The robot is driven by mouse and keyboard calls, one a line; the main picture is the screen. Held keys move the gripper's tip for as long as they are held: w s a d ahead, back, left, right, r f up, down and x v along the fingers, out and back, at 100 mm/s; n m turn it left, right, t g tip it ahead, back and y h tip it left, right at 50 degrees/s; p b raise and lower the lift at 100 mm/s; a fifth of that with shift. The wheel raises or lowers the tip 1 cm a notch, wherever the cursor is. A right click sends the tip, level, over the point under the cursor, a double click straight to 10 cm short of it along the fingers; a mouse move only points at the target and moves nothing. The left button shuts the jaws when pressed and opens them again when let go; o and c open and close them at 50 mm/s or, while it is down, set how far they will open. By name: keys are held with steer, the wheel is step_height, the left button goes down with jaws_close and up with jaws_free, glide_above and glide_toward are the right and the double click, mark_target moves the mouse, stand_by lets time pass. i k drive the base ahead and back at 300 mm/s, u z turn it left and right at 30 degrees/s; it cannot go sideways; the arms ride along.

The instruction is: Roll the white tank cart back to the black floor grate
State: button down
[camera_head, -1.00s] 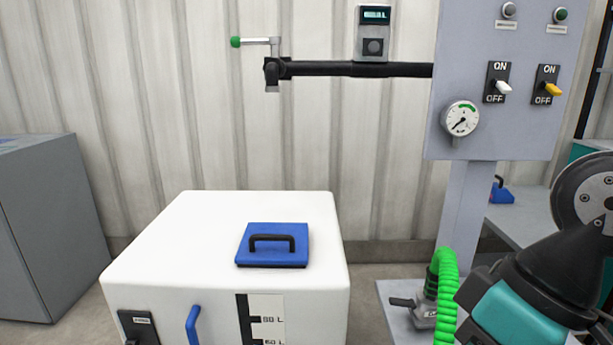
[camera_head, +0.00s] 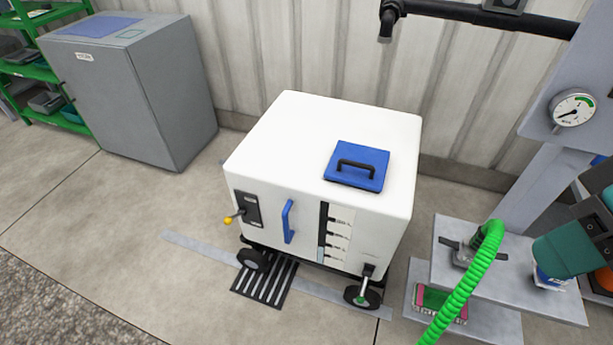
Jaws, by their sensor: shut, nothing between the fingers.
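The white tank cart (camera_head: 290,150) stands upright on its wheels in the middle of the view. It has a blue lid (camera_head: 373,156) with a black handle on top. A blue grab handle (camera_head: 288,221), a yellow-tipped lever (camera_head: 230,220) and a level scale are on its front. The black floor grate (camera_head: 262,287) shows at the cart's front left, beside the left front wheel (camera_head: 253,260). Its far part is hidden by the cart. A teal and dark part of my arm (camera_head: 575,250) shows at the right edge. My gripper is outside the view.
A grey cabinet (camera_head: 150,100) stands at the back left beside green shelving (camera_head: 30,55). At right are a grey panel stand with a gauge (camera_head: 573,110), a low platform (camera_head: 510,285) and a green hose (camera_head: 465,290). The floor at left front is clear.

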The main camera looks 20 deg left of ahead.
mark_target(275, 174)
steer(key=z, duration=1.75)
steer(key=k, duration=1.1)
steer(key=u, duration=1.6)
steer(key=i, duration=0.5)
